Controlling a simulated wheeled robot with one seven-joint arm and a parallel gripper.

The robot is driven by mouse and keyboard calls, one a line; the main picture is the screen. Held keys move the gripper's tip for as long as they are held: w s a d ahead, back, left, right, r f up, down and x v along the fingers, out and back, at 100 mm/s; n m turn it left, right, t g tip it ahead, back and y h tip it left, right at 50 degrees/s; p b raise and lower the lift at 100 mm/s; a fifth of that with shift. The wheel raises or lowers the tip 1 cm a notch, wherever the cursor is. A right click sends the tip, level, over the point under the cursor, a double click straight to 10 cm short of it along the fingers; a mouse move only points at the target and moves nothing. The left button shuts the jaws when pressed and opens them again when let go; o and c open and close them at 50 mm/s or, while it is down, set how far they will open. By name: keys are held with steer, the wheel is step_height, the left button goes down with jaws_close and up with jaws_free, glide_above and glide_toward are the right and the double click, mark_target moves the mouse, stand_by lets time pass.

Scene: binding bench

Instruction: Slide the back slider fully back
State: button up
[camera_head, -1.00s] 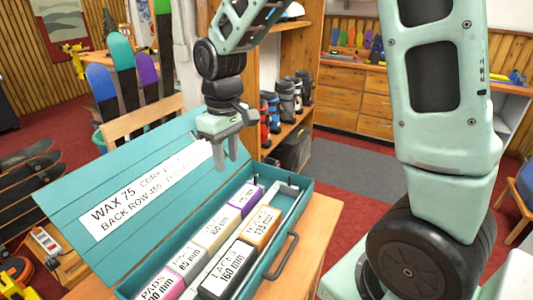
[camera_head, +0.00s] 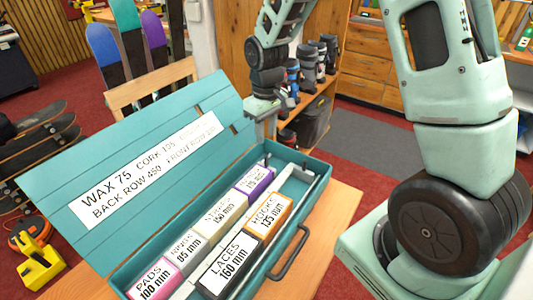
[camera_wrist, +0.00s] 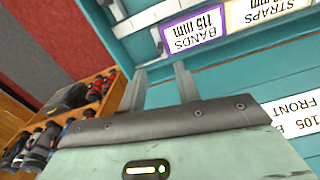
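The teal box (camera_head: 290,242) stands open on the bench with its lid raised. Its back row holds the PADS, ribs-like 85 mm, STRAPS and purple BANDS (camera_head: 255,179) blocks; the front row holds LACES and HOOKS. A small upright piece (camera_head: 267,160) past BANDS at the far end looks like the back slider; it also shows in the wrist view as a pale and dark piece (camera_wrist: 157,38) beside BANDS. My gripper (camera_head: 262,117) is above the far end of the box, near the lid. In the wrist view its two fingers (camera_wrist: 160,85) are apart, with nothing between them.
The labelled lid (camera_head: 120,165) leans up on the left, close to my gripper. A dark handle (camera_head: 290,256) sticks out at the box's front. Bare bench (camera_head: 335,215) lies to the right. Shelves with boots (camera_head: 310,70) stand behind.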

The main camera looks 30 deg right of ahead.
mark_target(266, 166)
step_height(266, 166, down, 9)
steer(key=shift+r+p, duration=0.1)
steer(key=shift+p, duration=0.25)
jaws_close()
